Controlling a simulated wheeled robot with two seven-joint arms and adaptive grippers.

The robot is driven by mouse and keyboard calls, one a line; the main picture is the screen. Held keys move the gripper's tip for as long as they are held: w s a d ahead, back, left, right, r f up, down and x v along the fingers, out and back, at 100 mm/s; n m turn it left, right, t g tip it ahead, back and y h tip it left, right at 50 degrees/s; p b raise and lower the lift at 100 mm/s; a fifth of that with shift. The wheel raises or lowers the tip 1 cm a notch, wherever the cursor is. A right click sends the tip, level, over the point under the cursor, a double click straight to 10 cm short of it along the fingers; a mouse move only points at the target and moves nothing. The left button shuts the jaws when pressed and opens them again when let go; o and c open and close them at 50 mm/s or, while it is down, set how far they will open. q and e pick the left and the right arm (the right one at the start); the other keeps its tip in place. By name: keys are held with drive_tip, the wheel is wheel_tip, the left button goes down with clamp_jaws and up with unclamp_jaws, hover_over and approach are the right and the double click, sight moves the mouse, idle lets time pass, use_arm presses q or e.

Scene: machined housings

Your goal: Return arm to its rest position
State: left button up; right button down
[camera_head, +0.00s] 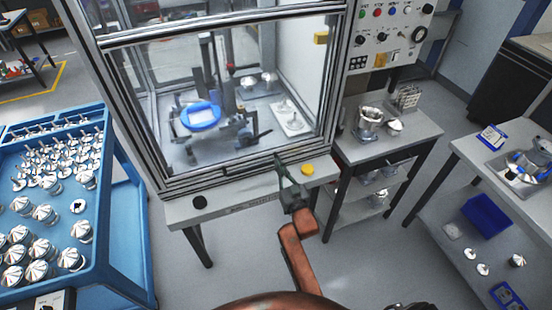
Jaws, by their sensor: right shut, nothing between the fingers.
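My right arm comes in from the bottom middle, with orange links. My right gripper (279,162) is at the front ledge of the glazed machine cabinet (150,189), with its fingers pointing up and away. It is shut with nothing held, just left of a yellow button (307,169) on the ledge. I cannot tell whether the fingertips touch the cabinet frame. My left gripper is not in view. Inside the cabinet a blue ring (201,116) sits on a fixture, with metal housings behind it.
A blue cart (108,210) full of machined metal parts stands at the left. A control panel (388,38) is at the upper right, above a side table (425,128) with metal parts. Another table (463,148) with blue bins is at the right. Floor shows between them.

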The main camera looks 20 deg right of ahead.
drive_tip(key=shift+s+f, duration=0.15)
drive_tip(key=shift+s, duration=1.2)
drive_tip(key=shift+s+f, duration=0.1)
drive_tip(key=shift+s, duration=1.25)
